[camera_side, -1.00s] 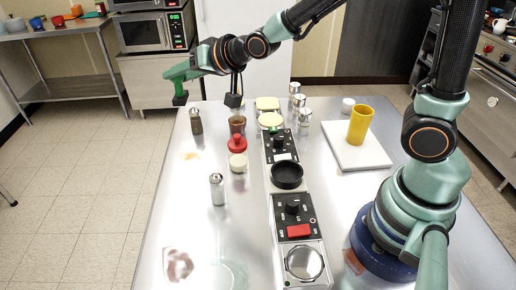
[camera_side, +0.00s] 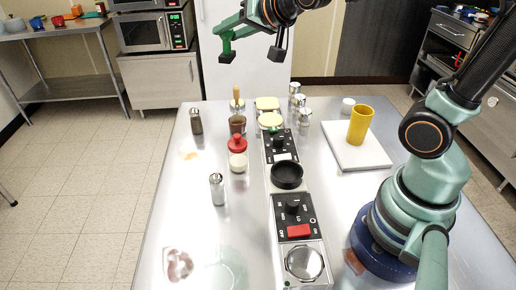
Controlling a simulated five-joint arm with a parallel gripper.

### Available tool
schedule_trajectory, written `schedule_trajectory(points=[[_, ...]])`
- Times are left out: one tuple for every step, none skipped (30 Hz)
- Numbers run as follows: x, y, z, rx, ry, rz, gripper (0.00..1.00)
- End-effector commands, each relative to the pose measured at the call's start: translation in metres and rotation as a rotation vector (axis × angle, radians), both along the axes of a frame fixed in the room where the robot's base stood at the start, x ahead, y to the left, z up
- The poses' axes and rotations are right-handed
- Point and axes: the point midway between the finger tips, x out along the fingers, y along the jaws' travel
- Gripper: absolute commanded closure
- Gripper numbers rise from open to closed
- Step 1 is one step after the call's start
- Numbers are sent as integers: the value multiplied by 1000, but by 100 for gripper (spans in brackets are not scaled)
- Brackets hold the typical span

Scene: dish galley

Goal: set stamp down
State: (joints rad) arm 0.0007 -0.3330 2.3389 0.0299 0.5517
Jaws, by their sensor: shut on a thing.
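My gripper (camera_side: 225,50) is the green end of my arm at the top of the side view, high above the far side of the table. It is shut on the stamp, which is small and dark here; I cannot clearly tell its outline from the green jaws. It is well clear of the steel table (camera_side: 160,235). A dark block on thin rods hangs to the right of the gripper, from my wrist.
A wooden-handled item (camera_side: 237,94), a brown cup (camera_side: 237,124), a red-lidded jar (camera_side: 238,160) and shakers (camera_side: 217,188) stand left of the black control units (camera_side: 294,218). A yellow cup (camera_side: 360,125) stands on a white board (camera_side: 345,156). The left front is mostly clear.

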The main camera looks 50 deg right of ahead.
Motion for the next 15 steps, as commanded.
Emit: schedule_trajectory(points=[[0, 0, 0, 0, -1, 1, 100], [0, 0, 0, 0, -1, 0, 100], [0, 0, 0, 0, -1, 1, 100], [0, 0, 0, 0, -1, 1, 100], [0, 1, 0, -1, -1, 1, 100], [1, 2, -1, 0, 0, 4, 100], [1, 4, -2, 0, 0, 8, 100], [1, 6, -5, -1, 2, 14, 100], [2, 11, -9, 0, 5, 26, 100], [3, 16, -12, -2, 5, 37, 100], [4, 23, -17, -3, 7, 51, 100], [5, 33, -25, -3, 8, 72, 100], [6, 42, -31, -4, 8, 92, 100], [7, 51, -38, -5, 9, 112, 100], [6, 65, -48, -7, 10, 143, 100]])
